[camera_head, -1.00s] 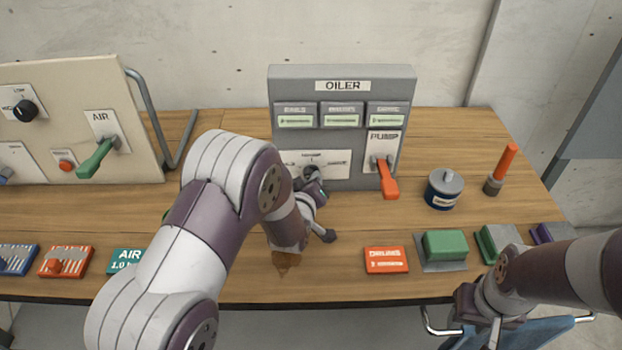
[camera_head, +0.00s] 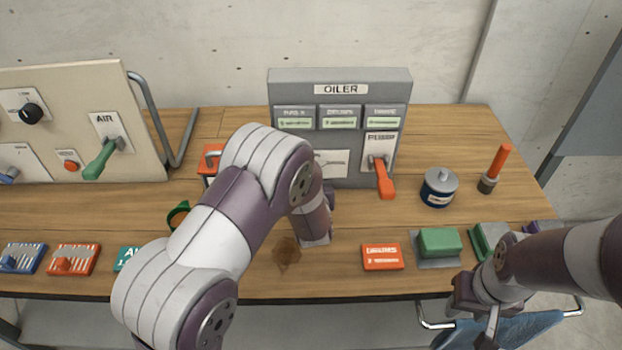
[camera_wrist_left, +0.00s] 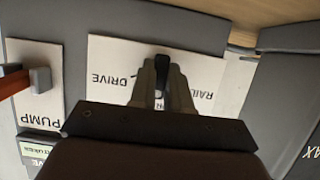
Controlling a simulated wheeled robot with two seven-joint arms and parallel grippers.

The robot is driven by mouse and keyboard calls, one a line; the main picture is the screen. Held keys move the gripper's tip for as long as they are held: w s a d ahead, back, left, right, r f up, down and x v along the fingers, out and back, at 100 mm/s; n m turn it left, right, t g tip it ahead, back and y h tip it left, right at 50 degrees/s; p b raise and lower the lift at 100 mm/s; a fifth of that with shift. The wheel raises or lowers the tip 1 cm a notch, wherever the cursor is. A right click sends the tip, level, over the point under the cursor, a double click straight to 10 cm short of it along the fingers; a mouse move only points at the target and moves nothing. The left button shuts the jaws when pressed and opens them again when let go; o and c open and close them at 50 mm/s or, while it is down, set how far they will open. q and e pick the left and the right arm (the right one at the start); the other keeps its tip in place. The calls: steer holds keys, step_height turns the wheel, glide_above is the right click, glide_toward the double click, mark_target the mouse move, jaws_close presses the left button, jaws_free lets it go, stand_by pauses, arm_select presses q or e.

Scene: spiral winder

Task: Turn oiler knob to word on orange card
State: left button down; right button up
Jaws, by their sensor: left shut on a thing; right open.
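The grey oiler panel (camera_head: 290,88) stands on the table with three small green displays and a red pump lever (camera_head: 382,176). The orange card (camera_head: 382,257) lies in front of it and reads "DRUMS", with a smaller line below. In the left wrist view the black oiler knob (camera_wrist_left: 162,66) sits on a white plate (camera_wrist_left: 112,62), with "DRIVE" and "RAIL" readable upside down. My left gripper (camera_wrist_left: 162,86) is shut on the knob. In the head view my left arm hides the knob. My right gripper (camera_head: 480,318) is open and empty at the table's front right.
A beige panel (camera_head: 75,90) with a green air lever stands at left. A blue oil pot (camera_head: 439,188), a red-handled tool (camera_head: 495,170) and green blocks (camera_head: 440,242) stand at right. A brown stain (camera_head: 286,252) marks the table in front.

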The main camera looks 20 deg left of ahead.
stand_by(0.4)
arm_select(q)
steer(key=c, duration=1.1)
jaws_free()
steer(key=v, duration=1.2)
steer(key=shift+s+d, duration=0.15)
steer(key=shift+s, duration=0.2)
